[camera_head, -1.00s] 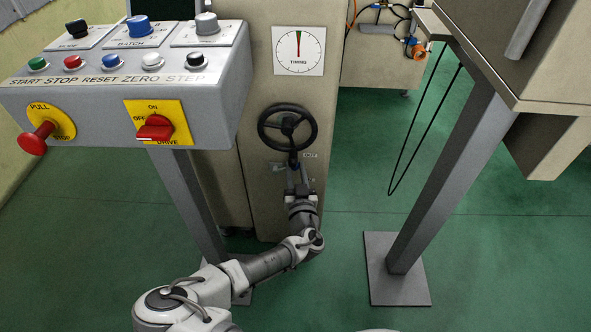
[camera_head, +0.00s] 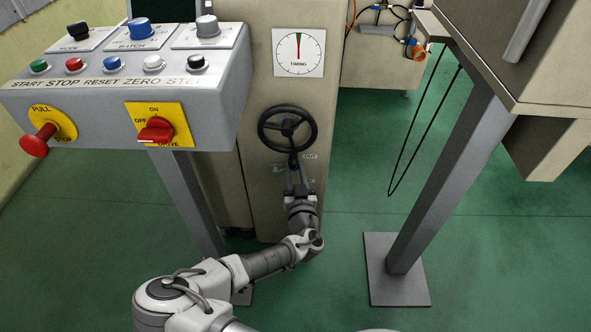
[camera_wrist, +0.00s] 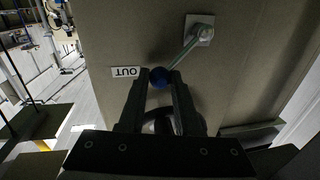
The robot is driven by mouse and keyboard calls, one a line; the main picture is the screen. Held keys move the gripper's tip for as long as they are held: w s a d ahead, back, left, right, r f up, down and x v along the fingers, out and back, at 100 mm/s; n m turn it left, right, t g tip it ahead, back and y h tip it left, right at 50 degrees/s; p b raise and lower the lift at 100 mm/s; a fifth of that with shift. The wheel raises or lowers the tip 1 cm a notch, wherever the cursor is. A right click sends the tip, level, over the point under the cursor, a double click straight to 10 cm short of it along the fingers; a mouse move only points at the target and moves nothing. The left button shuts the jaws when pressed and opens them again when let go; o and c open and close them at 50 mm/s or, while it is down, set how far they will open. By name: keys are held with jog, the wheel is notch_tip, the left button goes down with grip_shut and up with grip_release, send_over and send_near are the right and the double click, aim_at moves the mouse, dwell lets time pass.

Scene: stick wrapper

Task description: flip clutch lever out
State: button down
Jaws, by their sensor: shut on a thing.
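The clutch lever (camera_wrist: 186,50) shows in the wrist view as a thin metal rod. It runs from a square pivot plate (camera_wrist: 200,29) down and left to a blue ball knob (camera_wrist: 160,77). The knob sits between the fingertips of my gripper (camera_wrist: 161,75), which is shut on it. The knob lies close to the white OUT label (camera_wrist: 126,72), which appears upside down there. In the head view my gripper (camera_head: 294,166) is at the panel just below the handwheel, beside the OUT label (camera_head: 310,156). My fingers hide most of the lever there.
The black handwheel (camera_head: 288,127) is just above my gripper, under the timing dial (camera_head: 298,52). The control box (camera_head: 120,95) overhangs on the left. A grey post (camera_head: 440,185) stands at the right, with open green floor between it and the panel.

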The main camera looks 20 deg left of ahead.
jog(key=shift+a+r+n+p, duration=0.15)
jog(key=shift+a+n+p, duration=0.05)
jog(key=shift+n+p, duration=0.2)
jog(key=shift+s, duration=0.1)
jog(key=c, duration=0.6)
grip_release()
jog(key=p+v, duration=0.1)
jog(key=v, duration=1.6)
jog(key=shift+s+r, duration=0.15)
jog(key=shift+r, duration=0.05)
